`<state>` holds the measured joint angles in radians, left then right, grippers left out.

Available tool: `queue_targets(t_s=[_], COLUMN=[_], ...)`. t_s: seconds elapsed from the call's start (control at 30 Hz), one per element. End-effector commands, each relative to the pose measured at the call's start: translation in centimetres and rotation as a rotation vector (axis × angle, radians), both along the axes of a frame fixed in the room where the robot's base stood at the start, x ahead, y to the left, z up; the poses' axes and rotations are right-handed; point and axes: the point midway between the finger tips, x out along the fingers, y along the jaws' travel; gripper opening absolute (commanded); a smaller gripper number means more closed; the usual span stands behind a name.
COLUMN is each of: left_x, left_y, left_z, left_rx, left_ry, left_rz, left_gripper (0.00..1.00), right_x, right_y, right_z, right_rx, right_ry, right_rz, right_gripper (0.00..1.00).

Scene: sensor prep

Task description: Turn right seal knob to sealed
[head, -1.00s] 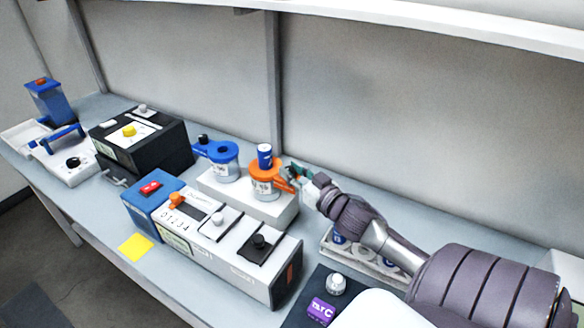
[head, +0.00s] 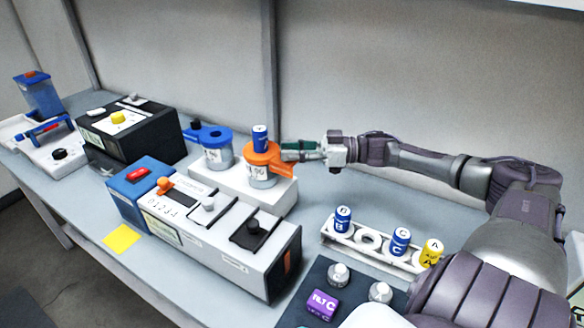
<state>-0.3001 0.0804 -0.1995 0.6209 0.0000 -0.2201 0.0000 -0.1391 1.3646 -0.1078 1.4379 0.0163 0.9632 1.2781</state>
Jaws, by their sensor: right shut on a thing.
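The right jar has an orange ring lid (head: 262,153) with an arm (head: 282,167) sticking out to the right. A blue vial (head: 260,138) stands upright in its top. My right gripper (head: 290,151) is at the right side of this lid, shut at the end of the orange arm. The right seal knob itself is hidden by the fingers. The left jar has a blue ring lid (head: 212,136), with its dark knob (head: 196,125) at the end of an arm pointing left. My left gripper is out of view.
Both jars stand on a white block (head: 283,198). In front is a white and blue device (head: 228,238) with sliders. A white rack (head: 372,254) holds blue and yellow vials at the right. A black box (head: 150,140) stands left. The wall is close behind.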

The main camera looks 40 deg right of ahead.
Motion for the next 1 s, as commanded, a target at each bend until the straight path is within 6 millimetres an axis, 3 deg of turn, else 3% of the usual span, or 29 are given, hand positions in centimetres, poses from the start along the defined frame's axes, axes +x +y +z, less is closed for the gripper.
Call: queue_targets(t_s=[0.03, 0.3, 1.0], left_x=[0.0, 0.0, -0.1], left_y=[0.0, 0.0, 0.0], left_z=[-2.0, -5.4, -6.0], left_rx=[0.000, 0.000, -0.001], left_ry=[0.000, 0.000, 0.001], left_rz=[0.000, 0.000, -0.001], left_gripper=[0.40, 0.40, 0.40], right_x=[0.2, 0.4, 0.6], right_y=[-0.1, -0.2, -0.1], right_z=[-0.7, -0.3, -0.1], right_rx=[-0.002, 0.003, 0.002], right_ry=[-0.009, -0.008, 0.004], right_rz=[0.029, 0.200, 0.447], right_gripper=[0.00, 0.00, 0.00])
